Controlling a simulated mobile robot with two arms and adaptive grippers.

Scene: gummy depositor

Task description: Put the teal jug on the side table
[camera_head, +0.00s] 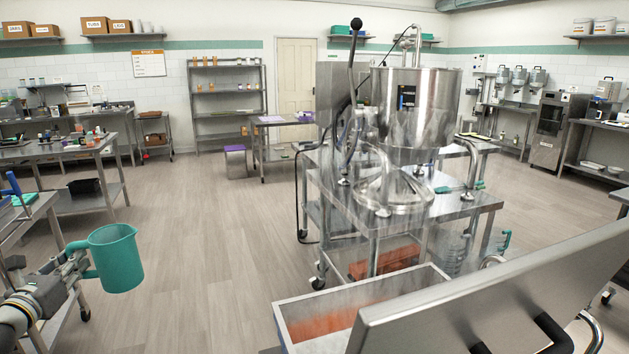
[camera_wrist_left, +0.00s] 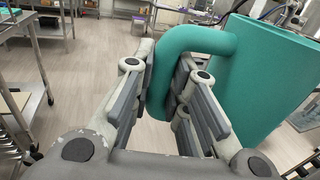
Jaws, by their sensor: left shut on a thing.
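The teal jug (camera_head: 116,258) is at the lower left of the head view, upright and held in the air over the floor. My left gripper (camera_head: 80,265) is shut on its handle, with the jug's body to the right of the fingers. In the left wrist view, the jug (camera_wrist_left: 262,85) fills the right side and its handle passes between the fingers of my left gripper (camera_wrist_left: 172,105). My right gripper is not in view. I cannot tell which of the several tables is the side table.
A steel table (camera_head: 25,222) with a blue-handled tool stands at the left edge, close to my left arm. The depositor machine (camera_head: 415,110) on its wheeled cart stands at centre right. A bin (camera_head: 300,312) with orange contents is in front. The floor (camera_head: 200,215) between is clear.

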